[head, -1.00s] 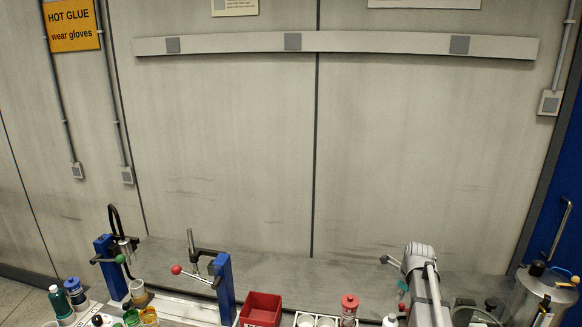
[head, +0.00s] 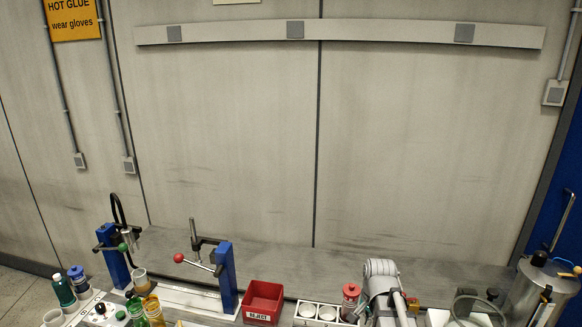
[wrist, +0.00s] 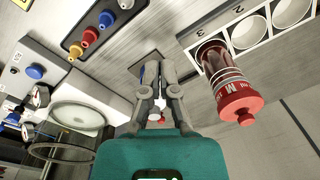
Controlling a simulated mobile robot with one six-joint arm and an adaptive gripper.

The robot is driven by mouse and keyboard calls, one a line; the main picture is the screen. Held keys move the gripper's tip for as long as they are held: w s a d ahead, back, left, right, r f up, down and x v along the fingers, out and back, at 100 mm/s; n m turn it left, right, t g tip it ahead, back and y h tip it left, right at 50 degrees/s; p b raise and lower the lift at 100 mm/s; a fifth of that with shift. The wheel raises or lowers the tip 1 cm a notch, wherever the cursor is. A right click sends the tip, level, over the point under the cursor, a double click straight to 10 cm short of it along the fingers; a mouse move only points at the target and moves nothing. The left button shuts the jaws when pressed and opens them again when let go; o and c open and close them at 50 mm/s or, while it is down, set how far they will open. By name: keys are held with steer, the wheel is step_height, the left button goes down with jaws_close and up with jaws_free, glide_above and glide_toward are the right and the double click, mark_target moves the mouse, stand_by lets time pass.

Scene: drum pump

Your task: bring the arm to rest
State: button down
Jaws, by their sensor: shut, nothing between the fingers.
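My gripper (wrist: 153,92) shows in the wrist view with its two grey fingers together and nothing between them. It points over the grey bench top, with a red-capped bottle (wrist: 228,85) to its right, apart from it. In the head view my grey arm stands at the lower right, and the gripper cannot be made out there. The same red-capped bottle (head: 350,297) shows just left of my arm.
A red bin (head: 263,299), a blue lever press (head: 226,277) and several bottles stand along the bench to the left. A steel drum (head: 541,290) stands at the right. The wrist view shows a tray with numbered round holes (wrist: 244,38).

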steer(key=s+a+n, duration=0.4)
steer(key=s+n, duration=0.2)
steer(key=n, duration=0.3)
steer(key=shift+s+a+f, duration=0.2)
steer(key=shift+s+a, duration=0.1)
